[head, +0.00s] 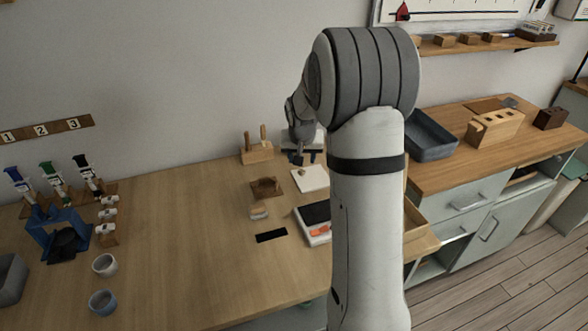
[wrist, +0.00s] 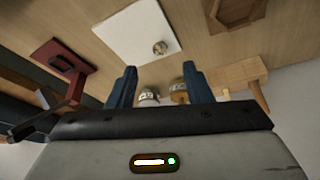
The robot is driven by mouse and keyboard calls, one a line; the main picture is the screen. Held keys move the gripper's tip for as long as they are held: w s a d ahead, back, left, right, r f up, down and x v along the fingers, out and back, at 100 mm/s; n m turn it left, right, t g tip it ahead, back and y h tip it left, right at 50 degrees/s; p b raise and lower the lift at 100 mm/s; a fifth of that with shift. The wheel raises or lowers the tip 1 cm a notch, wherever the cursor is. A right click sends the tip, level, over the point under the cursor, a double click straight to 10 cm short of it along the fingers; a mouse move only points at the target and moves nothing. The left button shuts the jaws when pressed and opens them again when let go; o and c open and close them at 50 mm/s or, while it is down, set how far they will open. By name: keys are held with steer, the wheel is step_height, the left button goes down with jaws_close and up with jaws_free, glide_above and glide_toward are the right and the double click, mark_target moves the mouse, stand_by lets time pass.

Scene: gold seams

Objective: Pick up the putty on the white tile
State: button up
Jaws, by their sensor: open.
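The white tile (head: 310,179) lies flat on the wooden bench, just left of my arm in the head view. It also shows in the wrist view (wrist: 125,38). A small greyish, round lump of putty (wrist: 160,47) sits on the tile near its edge. The putty lies beyond the fingertips, roughly in line with the gap. In the head view my gripper (head: 304,158) hangs above the bench behind the tile, partly hidden by my arm.
A wooden holder with upright handles (head: 257,151) stands close by, left of my gripper. A brown wooden tray (head: 266,188) lies left of the tile. A scale (head: 315,222) stands in front, partly behind my arm. Cups (head: 104,265) stand far left.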

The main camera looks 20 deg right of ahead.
mark_target(302, 170)
steer(key=x, duration=0.6)
steer(key=w+x, duration=0.1)
steer(key=x, duration=0.2)
steer(key=shift+w+d+r+p, duration=0.15)
steer(key=shift+d+p, duration=0.15)
steer(key=shift+p, duration=0.05)
steer(key=shift+c, duration=0.6)
jaws_close()
